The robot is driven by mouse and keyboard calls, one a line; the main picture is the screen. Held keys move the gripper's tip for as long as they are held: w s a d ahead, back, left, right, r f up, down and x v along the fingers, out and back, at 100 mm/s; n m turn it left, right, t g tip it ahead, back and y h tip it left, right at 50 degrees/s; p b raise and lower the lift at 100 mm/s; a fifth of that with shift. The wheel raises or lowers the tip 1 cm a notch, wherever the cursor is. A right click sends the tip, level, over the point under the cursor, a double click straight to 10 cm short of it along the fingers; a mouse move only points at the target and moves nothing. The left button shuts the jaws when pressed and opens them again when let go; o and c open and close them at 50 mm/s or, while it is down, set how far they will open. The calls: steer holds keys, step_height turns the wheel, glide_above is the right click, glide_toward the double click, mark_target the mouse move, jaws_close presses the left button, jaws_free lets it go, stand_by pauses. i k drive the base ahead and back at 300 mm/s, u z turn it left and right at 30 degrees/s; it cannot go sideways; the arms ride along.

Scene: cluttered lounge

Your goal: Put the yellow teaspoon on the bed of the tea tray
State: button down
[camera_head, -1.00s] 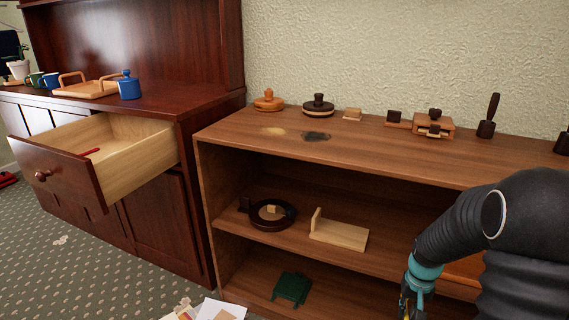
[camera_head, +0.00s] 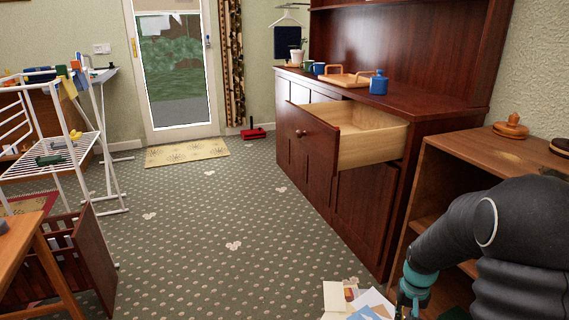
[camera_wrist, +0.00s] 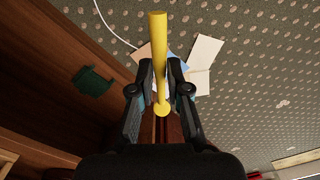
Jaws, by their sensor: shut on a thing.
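My gripper (camera_wrist: 161,98) is shut on the yellow teaspoon (camera_wrist: 158,45) in the wrist view. One end of the spoon sticks out beyond the fingertips and a rounded end shows between the fingers. In the head view my gripper is at the bottom edge, mostly cut off, and the spoon cannot be made out there. The wooden tea tray (camera_head: 346,80), with raised handles, sits on the dark sideboard (camera_head: 440,101), between the mugs and a blue lidded pot. My gripper is well short of it, in front and lower.
An open drawer (camera_head: 372,140) juts from the sideboard below the tray. A brown shelf unit (camera_head: 470,150) stands at right. Papers (camera_head: 352,300) lie on the floor. A white drying rack (camera_head: 75,140) and a slatted crate (camera_head: 85,255) are at left. The middle carpet is clear.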

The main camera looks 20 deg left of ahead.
mark_target(348, 75)
steer(key=u, duration=1.4)
steer(key=i, duration=5.5)
steer(key=z, duration=2.85)
